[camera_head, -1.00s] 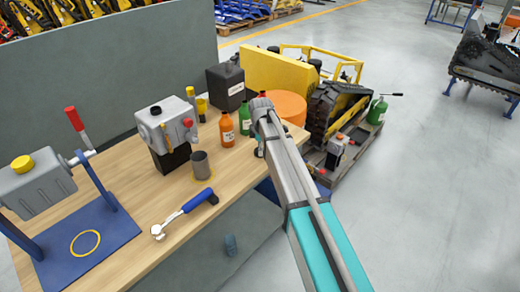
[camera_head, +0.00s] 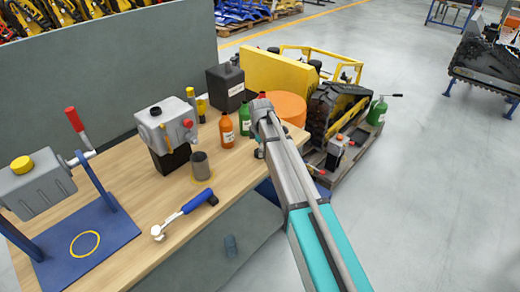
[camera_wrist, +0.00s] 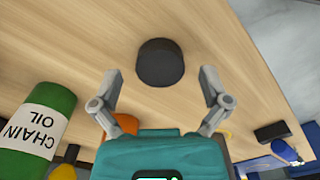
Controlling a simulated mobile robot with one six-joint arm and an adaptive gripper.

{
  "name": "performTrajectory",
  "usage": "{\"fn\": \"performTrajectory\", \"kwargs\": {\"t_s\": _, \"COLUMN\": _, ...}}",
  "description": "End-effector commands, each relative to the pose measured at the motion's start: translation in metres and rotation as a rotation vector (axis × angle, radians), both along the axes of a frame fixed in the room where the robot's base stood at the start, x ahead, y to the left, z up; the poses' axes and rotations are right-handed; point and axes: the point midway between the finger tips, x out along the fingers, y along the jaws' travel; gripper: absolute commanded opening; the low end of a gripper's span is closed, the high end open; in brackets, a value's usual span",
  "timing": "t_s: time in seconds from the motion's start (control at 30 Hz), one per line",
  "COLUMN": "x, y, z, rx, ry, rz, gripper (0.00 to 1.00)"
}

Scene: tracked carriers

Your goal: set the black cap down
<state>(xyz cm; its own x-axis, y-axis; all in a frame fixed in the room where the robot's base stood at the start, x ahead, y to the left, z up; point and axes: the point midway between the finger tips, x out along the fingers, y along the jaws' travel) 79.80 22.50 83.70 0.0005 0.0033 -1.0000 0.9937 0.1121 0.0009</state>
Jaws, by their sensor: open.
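The black cap (camera_wrist: 160,62) rests on the wooden bench top (camera_wrist: 85,35) in the wrist view, just beyond my fingertips. My gripper (camera_wrist: 161,82) is open, with one finger on each side and clear gaps to the cap. It does not touch the cap. In the head view my arm covers most of the gripper and the cap, at the bench's right end.
A green chain oil bottle (camera_wrist: 38,125) stands close at the left in the wrist view. An orange bottle (camera_head: 227,131), a grey cup (camera_head: 201,166) and a blue-handled wrench (camera_head: 186,213) are on the bench. The bench's edge is near at the right.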

Motion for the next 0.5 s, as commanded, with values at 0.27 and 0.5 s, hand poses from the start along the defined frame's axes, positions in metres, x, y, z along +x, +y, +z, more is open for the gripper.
{"fn": "performTrajectory", "kwargs": {"t_s": 0.27, "x": 0.0, "y": 0.0, "z": 0.015, "rx": 0.0, "ry": 0.0, "rz": 0.0, "gripper": 0.96}}
{"fn": "performTrajectory", "kwargs": {"t_s": 0.5, "x": 0.0, "y": 0.0, "z": 0.035, "rx": 0.0, "ry": 0.0, "rz": 0.0, "gripper": 0.96}}
